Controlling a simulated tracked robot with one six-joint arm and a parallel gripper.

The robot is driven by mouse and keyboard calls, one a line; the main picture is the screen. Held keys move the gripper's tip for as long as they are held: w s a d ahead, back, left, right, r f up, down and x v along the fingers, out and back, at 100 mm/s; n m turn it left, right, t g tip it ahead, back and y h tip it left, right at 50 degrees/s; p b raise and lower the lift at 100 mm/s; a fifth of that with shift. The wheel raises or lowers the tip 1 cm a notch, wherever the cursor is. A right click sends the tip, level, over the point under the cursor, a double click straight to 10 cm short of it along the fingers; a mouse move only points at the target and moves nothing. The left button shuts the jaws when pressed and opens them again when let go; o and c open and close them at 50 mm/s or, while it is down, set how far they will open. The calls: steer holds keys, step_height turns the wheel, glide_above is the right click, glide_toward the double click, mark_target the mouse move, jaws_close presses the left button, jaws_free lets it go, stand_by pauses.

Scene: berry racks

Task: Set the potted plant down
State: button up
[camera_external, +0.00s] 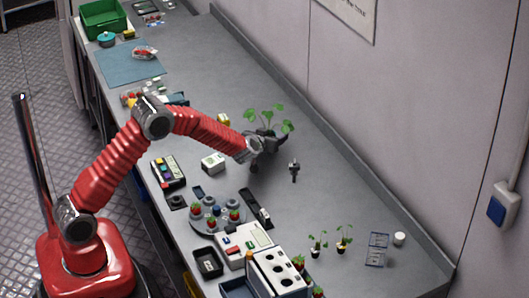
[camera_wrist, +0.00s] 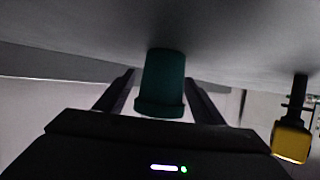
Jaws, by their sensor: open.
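The potted plant (camera_external: 268,119) has broad green leaves and shows over the far end of my arm, above the grey counter. Its dark green pot (camera_wrist: 162,82) is between my two fingers in the wrist view, with grey counter surface beyond it. My gripper (camera_external: 268,141) is open around the pot, with a finger on either side; the wrist view shows it too (camera_wrist: 162,92). Gaps show between the pot and the fingers. My gripper mostly hides the pot in the external view. I cannot tell if its base touches the counter.
A small dark upright item (camera_external: 293,169) stands right of my gripper. A yellow item (camera_external: 223,119) and a white box (camera_external: 212,162) are to the left. A round rack with berry plants (camera_external: 217,214) is nearer. Two seedlings (camera_external: 343,240) stand at right. The counter behind is clear.

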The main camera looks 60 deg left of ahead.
steer(key=shift+s+d+r, duration=0.25)
steer(key=shift+d+r, duration=0.05)
steer(key=v, duration=1.1)
steer(key=shift+s, duration=0.15)
stand_by(0.4)
